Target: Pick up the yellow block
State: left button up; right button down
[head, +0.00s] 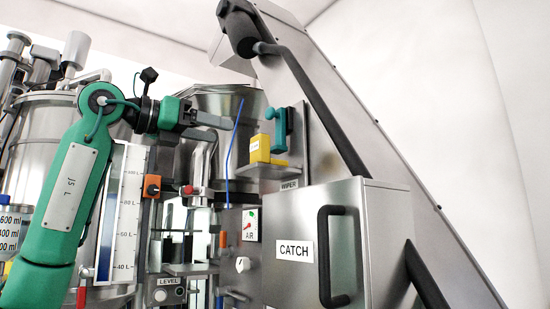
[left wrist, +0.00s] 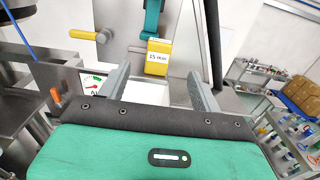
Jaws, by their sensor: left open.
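The yellow block (head: 259,149) sits on a small metal shelf at the machine's side panel, just under a teal clamp-like part (head: 280,130). In the left wrist view the yellow block (left wrist: 158,57) has a white label reading "15 mm" and lies ahead, between the lines of the two fingers. My left gripper (head: 214,128) is open and empty, to the left of the block and apart from it. Its two grey fingers (left wrist: 158,83) spread wide in the left wrist view. My right gripper is not in view.
A steel box marked CATCH (head: 294,251) with a black handle stands below right of the block. A yellow-handled lever (left wrist: 88,36) and a thin blue rod (head: 233,150) are near the block. A dark sloping bar (head: 315,95) runs at the right.

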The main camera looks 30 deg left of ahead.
aim_at(254, 141)
pick_arm(q)
jog(key=p+x, duration=0.3)
jog(key=x, duration=0.4)
jog(key=shift+w+r, duration=0.15)
jog(key=shift+w, duration=0.1)
jog(key=shift+w+d, duration=0.15)
jog(key=shift+w, duration=0.05)
jog(key=shift+w+d, duration=0.1)
jog(key=shift+w, duration=0.1)
jog(key=p+x, duration=0.3)
jog(key=shift+w, duration=0.3)
jog(key=shift+w+d+f+p, duration=0.25)
jog(key=shift+w+p, duration=0.05)
jog(key=shift+w, duration=0.15)
jog(key=shift+s, duration=0.1)
jog(key=shift+s, duration=0.1)
jog(key=shift+c, duration=1.3)
jog(key=c, duration=0.9)
jog(key=shift+o, duration=0.2)
